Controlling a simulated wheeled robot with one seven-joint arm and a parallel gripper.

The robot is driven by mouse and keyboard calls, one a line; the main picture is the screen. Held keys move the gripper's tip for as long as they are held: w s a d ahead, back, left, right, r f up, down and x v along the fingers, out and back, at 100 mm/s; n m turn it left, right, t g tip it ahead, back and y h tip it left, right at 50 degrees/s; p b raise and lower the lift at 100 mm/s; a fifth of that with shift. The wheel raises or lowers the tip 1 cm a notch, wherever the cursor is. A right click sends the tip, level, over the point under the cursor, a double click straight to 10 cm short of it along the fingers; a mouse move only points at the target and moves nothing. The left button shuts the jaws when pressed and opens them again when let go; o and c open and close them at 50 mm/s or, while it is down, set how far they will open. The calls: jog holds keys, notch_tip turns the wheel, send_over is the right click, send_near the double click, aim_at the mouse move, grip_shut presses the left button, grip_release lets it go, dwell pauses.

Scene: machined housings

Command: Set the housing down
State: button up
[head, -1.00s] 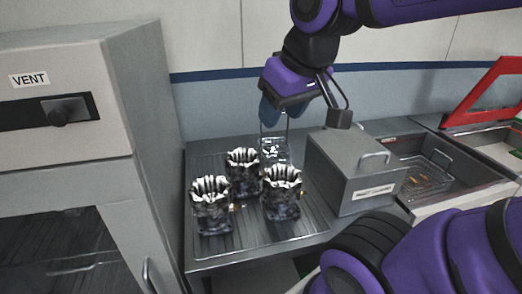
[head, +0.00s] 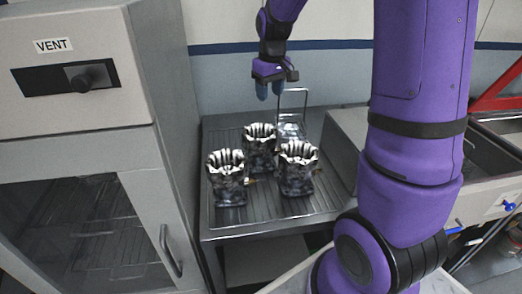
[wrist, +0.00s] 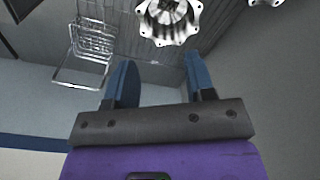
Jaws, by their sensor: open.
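Three dark, shiny machined housings with pale toothed rims stand upright on a ridged metal drainer (head: 330,200): a back one (head: 259,148), a left one (head: 227,180) and a right one (head: 299,172). My gripper (head: 269,93) is open and empty, fingers down, above and slightly behind the back housing. In the wrist view my gripper's blue fingers (wrist: 160,78) are apart with nothing between them. One housing (wrist: 168,22) shows there just beyond the fingers, and part of another is cut off at the top edge. No housing touches the fingers.
A wire basket with a tall handle (head: 291,130) stands behind the housings, near the gripper. A grey box (head: 347,135) is at the right, partly hidden by my arm. A tall cabinet marked VENT (head: 75,80) stands close on the left. The drainer's front right is clear.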

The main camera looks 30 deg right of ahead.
send_over(271, 126)
jog(key=shift+g, duration=0.4)
notch_tip(271, 126, down, 6)
jog(key=shift+s+a+f, duration=0.1)
jog(key=shift+f, duration=5.55)
grip_shut()
